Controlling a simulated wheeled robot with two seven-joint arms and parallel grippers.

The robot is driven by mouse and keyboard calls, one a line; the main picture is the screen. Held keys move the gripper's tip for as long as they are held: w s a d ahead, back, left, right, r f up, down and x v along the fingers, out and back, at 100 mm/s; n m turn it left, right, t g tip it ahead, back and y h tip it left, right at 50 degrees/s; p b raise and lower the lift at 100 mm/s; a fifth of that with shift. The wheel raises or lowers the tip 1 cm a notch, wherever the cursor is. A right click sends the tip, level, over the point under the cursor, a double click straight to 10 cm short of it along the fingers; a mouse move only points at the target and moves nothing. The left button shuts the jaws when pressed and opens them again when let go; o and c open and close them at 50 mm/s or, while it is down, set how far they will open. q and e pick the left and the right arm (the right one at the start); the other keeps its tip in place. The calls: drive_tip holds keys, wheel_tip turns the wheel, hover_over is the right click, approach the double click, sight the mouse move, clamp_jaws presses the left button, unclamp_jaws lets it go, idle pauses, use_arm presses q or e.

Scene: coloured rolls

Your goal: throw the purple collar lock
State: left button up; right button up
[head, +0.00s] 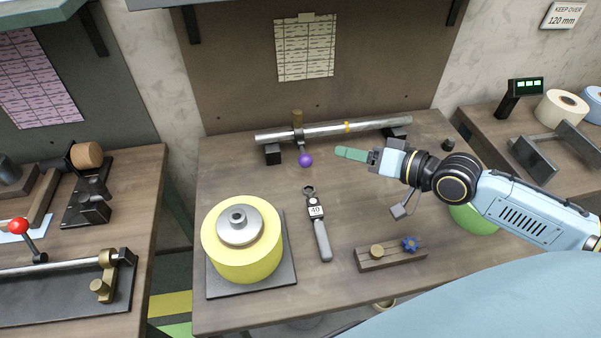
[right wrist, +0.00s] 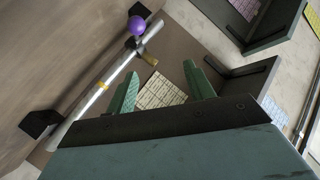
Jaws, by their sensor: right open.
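The purple ball (head: 306,160) of the collar lock hangs at the front of a steel shaft (head: 325,132), below a brass-coloured collar part (head: 298,118). In the right wrist view the purple ball (right wrist: 136,25) is at the upper left, beside the shaft (right wrist: 95,90). My right gripper (head: 350,154) is to the right of the ball, fingers pointing left at it, with a gap between them. In the right wrist view its green fingers (right wrist: 162,88) are spread apart with nothing held between them. My left gripper is not in view.
Dark blocks (head: 273,154) support the shaft. A yellow roll (head: 243,245) stands on a dark plate at front left. A grey hand tool (head: 320,232) lies mid-bench; a wooden block with knobs (head: 390,254) is front right. A green roll (head: 474,219) is partly behind my arm.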

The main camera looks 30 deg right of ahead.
drive_tip(key=b, duration=0.4)
approach(311, 162)
drive_tip(key=s, duration=0.1)
drive_tip(key=b+x, duration=0.2)
drive_tip(key=x, duration=0.9)
drive_tip(key=shift+w, duration=0.4)
drive_tip(key=shift+w+a+f, duration=0.25)
drive_tip(key=shift+w, duration=0.25)
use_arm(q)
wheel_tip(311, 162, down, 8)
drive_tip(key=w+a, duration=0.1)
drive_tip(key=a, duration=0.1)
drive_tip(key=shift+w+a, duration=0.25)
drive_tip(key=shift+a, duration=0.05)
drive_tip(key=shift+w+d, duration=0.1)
use_arm(e)
drive_tip(key=shift+c, duration=0.4)
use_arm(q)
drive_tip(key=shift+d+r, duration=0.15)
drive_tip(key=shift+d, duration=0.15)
use_arm(e)
clamp_jaws()
